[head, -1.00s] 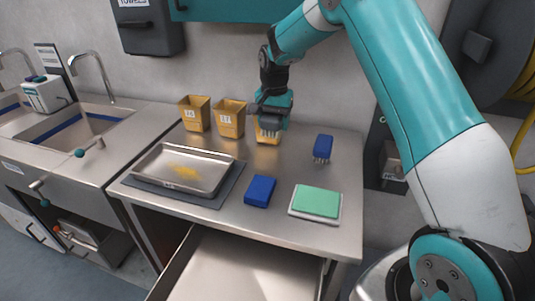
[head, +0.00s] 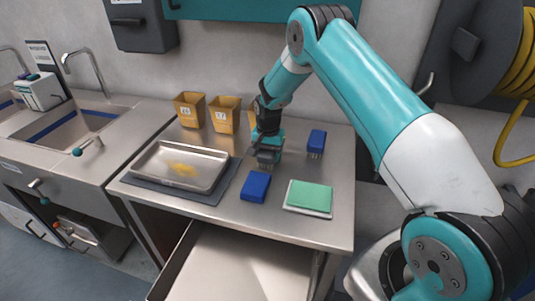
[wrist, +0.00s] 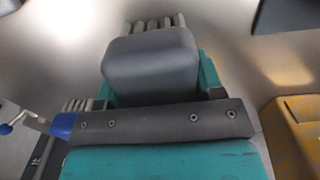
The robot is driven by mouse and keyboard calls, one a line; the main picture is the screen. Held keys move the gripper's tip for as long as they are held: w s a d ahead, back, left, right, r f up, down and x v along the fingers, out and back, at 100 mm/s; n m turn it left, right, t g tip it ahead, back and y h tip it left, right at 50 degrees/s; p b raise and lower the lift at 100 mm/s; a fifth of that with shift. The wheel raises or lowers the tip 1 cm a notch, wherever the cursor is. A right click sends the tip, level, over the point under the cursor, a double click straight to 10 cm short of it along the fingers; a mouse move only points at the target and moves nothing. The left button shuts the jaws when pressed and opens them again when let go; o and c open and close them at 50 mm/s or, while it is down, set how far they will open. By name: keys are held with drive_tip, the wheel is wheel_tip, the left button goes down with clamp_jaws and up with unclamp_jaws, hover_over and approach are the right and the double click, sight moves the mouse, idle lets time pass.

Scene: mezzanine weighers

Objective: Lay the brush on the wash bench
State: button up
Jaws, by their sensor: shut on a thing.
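My gripper (head: 268,150) is over the steel work table (head: 330,205), pointing down, and shut on a grey block-shaped brush (wrist: 150,65). In the wrist view pale bristles show past the grey back. In the head view the brush (head: 267,158) is small and partly hidden by the jaws; I cannot tell whether it touches the tabletop. A bench with sinks (head: 120,104) stands to the left. A blue brush (head: 317,139) with bristles below is on the table to the right of my gripper.
A blue block (head: 255,187), a green pad on a white tray (head: 331,201) and a steel tray (head: 150,173) on a dark mat lie nearby. Yellow bins (head: 226,115) line the back. An open drawer (head: 172,272) juts out in front.

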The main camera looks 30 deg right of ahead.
drive_tip(key=shift+f, duration=0.1)
drive_tip(key=o, duration=0.5)
drive_tip(key=shift+f, duration=0.1)
drive_tip(key=o, duration=0.5)
drive_tip(key=shift+c, duration=0.2)
